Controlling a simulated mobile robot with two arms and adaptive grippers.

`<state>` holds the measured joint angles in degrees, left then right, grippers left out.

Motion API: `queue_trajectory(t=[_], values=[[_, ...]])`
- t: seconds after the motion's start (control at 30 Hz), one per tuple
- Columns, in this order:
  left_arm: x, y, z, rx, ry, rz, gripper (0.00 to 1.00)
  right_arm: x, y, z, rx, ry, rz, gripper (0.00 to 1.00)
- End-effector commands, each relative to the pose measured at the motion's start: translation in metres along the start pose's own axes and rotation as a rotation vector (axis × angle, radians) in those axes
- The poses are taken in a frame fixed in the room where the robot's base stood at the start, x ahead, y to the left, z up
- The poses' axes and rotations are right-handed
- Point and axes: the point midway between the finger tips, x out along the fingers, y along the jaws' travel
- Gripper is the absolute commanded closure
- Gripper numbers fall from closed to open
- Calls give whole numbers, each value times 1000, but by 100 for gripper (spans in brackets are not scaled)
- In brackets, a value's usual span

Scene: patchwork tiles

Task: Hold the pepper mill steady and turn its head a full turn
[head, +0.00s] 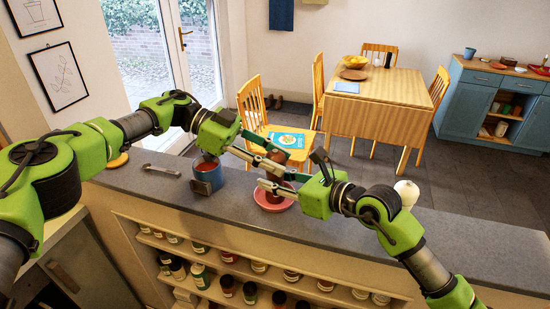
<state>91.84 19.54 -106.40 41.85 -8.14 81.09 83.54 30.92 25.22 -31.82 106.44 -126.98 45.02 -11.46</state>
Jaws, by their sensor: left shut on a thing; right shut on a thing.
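My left gripper (284,163) comes in from the left and is shut on the upper part of the mill. My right gripper (268,181) comes in from the right, lower down, and is shut on the mill's body. The fingers of both grippers cover much of the mill, so its head and the exact contact are mostly hidden.
A blue mug (208,181) stands left of the mill, close under my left gripper. A metal spoon (161,170) lies farther left. A white rounded object (407,191) is behind my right arm. The counter (330,228) is a narrow ledge above shelves of jars (228,283).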

Motion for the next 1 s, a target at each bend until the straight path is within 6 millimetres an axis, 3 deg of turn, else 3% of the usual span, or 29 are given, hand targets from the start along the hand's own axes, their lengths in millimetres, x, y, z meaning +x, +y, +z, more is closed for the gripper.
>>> queue_trajectory(t=[0.07,0.1,0.17,0.57,1.0], values=[[1,0,0,-1,0,1,90,1,2,-1,1,2,4,100],[1,0,0,-1,0,1,66,1,2,-1,1,2,4,100],[1,0,0,-1,0,1,50,1,2,-1,1,2,4,100],[-4,0,0,0,0,0,50,0,0,-1,1,2,1,100],[-64,-1,0,-1,0,-1,50,0,0,-1,1,2,-1,100]])
